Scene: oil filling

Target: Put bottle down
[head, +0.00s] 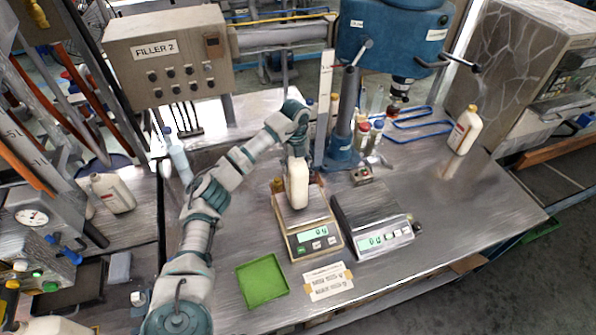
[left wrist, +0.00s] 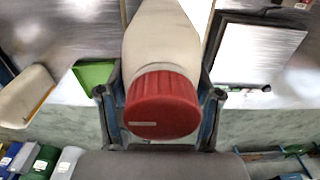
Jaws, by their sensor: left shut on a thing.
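A cream bottle (head: 298,188) with a red cap, the cap seen in the left wrist view (left wrist: 162,104), is upright over the left scale (head: 312,238). My left gripper (head: 298,152) is shut on the bottle near its top, with a finger on each side of the cap in the left wrist view. I cannot tell whether the bottle's base touches the scale plate. The scale's green display is lit, its digits too small to read surely. The gripper's fingers are mostly hidden in the head view. My right gripper is not in view.
A second scale (head: 372,222) stands just right. A green tray (head: 262,280) and a paper label (head: 329,281) lie in front. The blue drill-like machine (head: 390,40) and its column stand behind. Another cream bottle (head: 464,130) stands at the right.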

